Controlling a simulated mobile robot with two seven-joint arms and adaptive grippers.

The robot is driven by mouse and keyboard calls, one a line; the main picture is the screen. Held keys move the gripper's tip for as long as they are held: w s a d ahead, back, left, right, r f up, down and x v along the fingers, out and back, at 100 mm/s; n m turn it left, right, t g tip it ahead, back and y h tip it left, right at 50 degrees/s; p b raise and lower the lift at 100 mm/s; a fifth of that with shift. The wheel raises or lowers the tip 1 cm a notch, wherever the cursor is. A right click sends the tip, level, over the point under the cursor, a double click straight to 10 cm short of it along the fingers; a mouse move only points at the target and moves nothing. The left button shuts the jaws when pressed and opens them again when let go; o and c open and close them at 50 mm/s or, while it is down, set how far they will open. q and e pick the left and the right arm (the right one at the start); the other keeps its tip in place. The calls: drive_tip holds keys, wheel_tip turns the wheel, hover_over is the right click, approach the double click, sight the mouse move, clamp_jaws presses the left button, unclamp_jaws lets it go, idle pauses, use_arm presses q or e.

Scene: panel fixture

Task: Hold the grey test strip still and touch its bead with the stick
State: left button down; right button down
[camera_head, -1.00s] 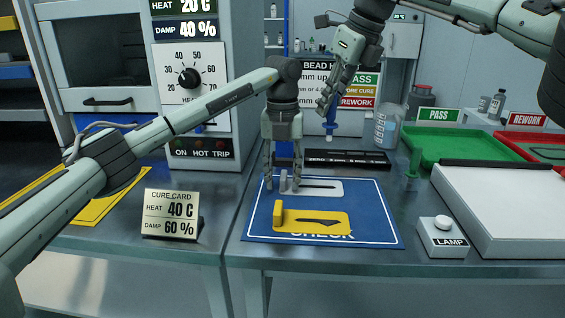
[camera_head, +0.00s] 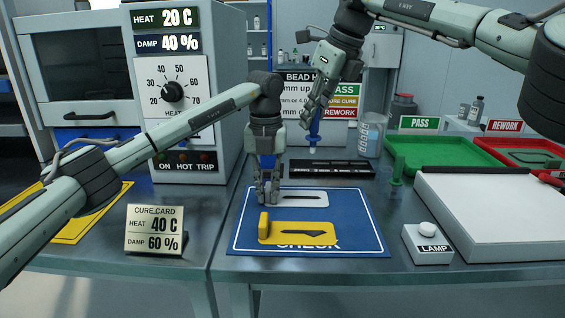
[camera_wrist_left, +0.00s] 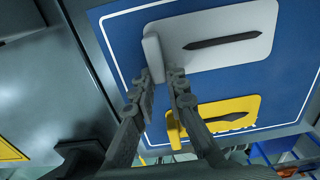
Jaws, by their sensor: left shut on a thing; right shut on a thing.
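The grey test strip (camera_head: 312,198) lies flat on the blue mat with a long dark bead on it. The bead also shows in the left wrist view (camera_wrist_left: 222,41). My left gripper (camera_head: 267,196) points down and is shut on the upright tab at the strip's left end; the tab shows between the fingertips in the left wrist view (camera_wrist_left: 154,52). My right gripper (camera_head: 311,108) is shut on the blue stick (camera_head: 314,132) and holds it upright behind the mat, apart from the bead.
A yellow strip (camera_head: 290,232) with a tab and dark bead lies just in front of the grey one. The lamp button box (camera_head: 427,244) and a white slab (camera_head: 490,205) are right.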

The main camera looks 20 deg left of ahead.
sight(319, 137)
drive_tip(key=shift+t+y, duration=0.6)
drive_tip(key=f, duration=0.2)
drive_tip(key=d+f, duration=0.1)
drive_tip(key=f, duration=0.2)
drive_tip(key=shift+w+d+f, duration=0.1)
drive_tip(key=shift+d+f, duration=0.15)
drive_tip(key=shift+f, duration=0.05)
drive_tip(key=shift+s+f+t+y, duration=0.2)
drive_tip(key=shift+f+t+y, duration=0.05)
drive_tip(key=shift+t+y, duration=0.05)
drive_tip(key=shift+s+d, duration=0.1)
drive_tip(key=shift+s, duration=0.2)
drive_tip(key=shift+s+r+t+y, duration=0.5)
drive_tip(key=shift+s+r, duration=0.1)
drive_tip(key=shift+r, duration=0.05)
drive_tip(key=shift+f, duration=3)
drive_tip(key=shift+f, duration=0.65)
drive_tip(key=shift+r, duration=3.55)
